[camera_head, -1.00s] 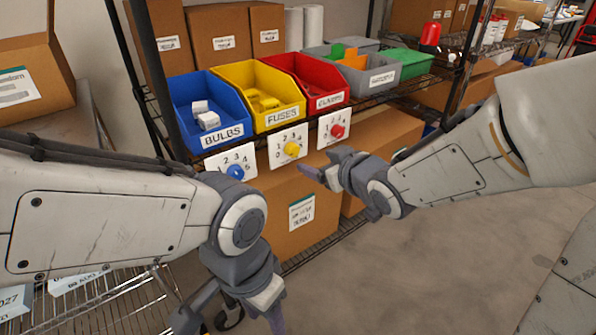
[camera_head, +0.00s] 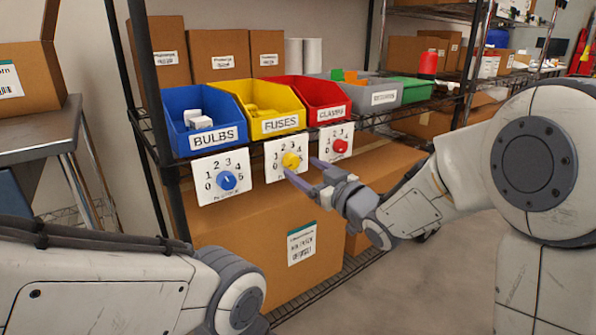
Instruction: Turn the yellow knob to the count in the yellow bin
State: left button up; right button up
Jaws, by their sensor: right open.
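The yellow knob (camera_head: 291,160) sits on a white numbered dial plate (camera_head: 273,158) below the yellow bin (camera_head: 283,122), labelled FUSES. Yellow pieces (camera_head: 262,111) lie in that bin; the front wall hides part of them, so I cannot tell their number. My right gripper (camera_head: 303,168) is open and empty, its fingers pointing left toward the yellow dial. One fingertip overlaps the plate just below the knob; the other is to the right, near the red knob's plate. I cannot tell whether either touches. My left gripper is outside the view; only its arm shows at bottom left.
The blue BULBS bin (camera_head: 205,126) has a blue knob (camera_head: 227,181) below. The red CLAMPS bin (camera_head: 318,99) has a red knob (camera_head: 340,146) close to my right fingers. Grey and green bins stand farther right. A large cardboard box (camera_head: 240,235) lies below the dials.

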aim_at(296, 162)
jog(key=shift+b+x, duration=0.3)
jog(key=shift+x, duration=1.4)
grip_shut()
jog(key=shift+r+m+p, duration=0.2)
jog(key=shift+m+p, duration=0.7)
jog(key=shift+p, duration=0.25)
jog(key=m+p, duration=0.4)
jog(key=p, duration=0.1)
jog(key=m+p, duration=0.4)
jog(key=m, duration=0.1)
jog(key=shift+w+d+m+g+p, duration=0.1)
jog(key=shift+d+m+g+p, duration=0.1)
jog(key=shift+m+g+p, duration=0.15)
jog(key=shift+f+m+p, duration=0.15)
jog(key=shift+m+p, duration=1.55)
jog(key=shift+m, duration=0.25)
